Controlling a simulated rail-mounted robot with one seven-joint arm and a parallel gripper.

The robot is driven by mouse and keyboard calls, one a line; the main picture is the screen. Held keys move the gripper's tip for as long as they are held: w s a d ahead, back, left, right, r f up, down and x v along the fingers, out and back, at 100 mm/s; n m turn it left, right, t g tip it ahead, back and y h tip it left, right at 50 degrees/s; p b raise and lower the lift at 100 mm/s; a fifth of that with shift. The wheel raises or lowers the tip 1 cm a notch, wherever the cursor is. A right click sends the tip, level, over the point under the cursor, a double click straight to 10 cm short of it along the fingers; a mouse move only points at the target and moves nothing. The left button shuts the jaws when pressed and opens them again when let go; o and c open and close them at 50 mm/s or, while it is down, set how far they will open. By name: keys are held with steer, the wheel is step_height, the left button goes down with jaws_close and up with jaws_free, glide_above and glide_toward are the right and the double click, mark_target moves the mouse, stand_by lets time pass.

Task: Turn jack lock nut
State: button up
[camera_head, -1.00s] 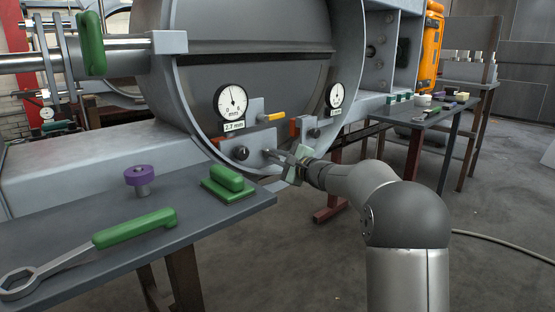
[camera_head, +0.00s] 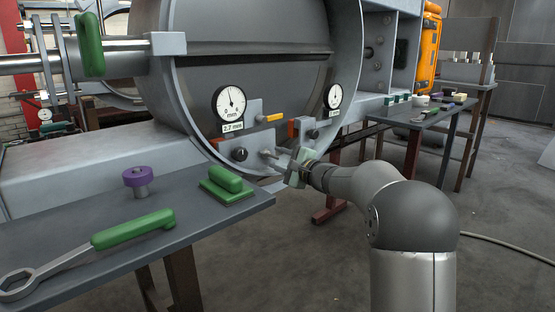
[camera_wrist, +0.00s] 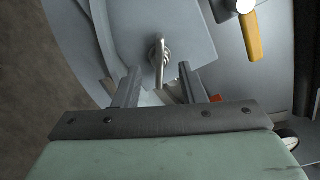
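A silver fitting with a short bar (camera_head: 268,153) sticks out from the grey bracket plate under the ring's lower edge. It also shows in the wrist view as a round metal piece with a bar (camera_wrist: 160,60). It seems to be the jack lock nut, but I cannot make out its shape clearly. My gripper (camera_head: 290,164) is just right of it, apart from it. In the wrist view my gripper (camera_wrist: 163,88) is open, its two fingers spread, with the bar's end ahead of and between the fingertips. Nothing is held.
A dial gauge (camera_head: 228,103) reading 2.7 mm and a yellow-orange lever (camera_head: 270,118) sit above the fitting. A second gauge (camera_head: 333,96) is to the right. The left bench (camera_head: 185,220) holds a green-handled wrench (camera_head: 120,232), a purple-topped knob (camera_head: 137,177) and a green-handled block (camera_head: 227,186).

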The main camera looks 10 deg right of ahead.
steer(key=shift+s, duration=0.1)
steer(key=v, duration=0.6)
stand_by(0.5)
steer(key=shift+d, duration=0.1)
